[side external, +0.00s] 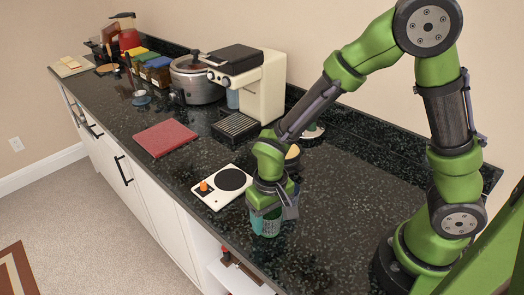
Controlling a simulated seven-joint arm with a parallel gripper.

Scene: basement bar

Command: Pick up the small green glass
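The small green glass (266,228) stands on the dark speckled counter near its front edge, directly below the end of my arm. My gripper (271,211) points down over it, and the fingers overlap the upper part of the glass in this view. The glass's rim and upper part are hidden behind the gripper. I cannot tell whether the fingers touch the glass or how far apart they are.
A white board with a black disc and orange knob (222,187) lies just left of my gripper. A coffee machine (250,82), a pot (196,80) and a red book-like item (165,137) are farther left. Bare counter (335,215) lies to the right.

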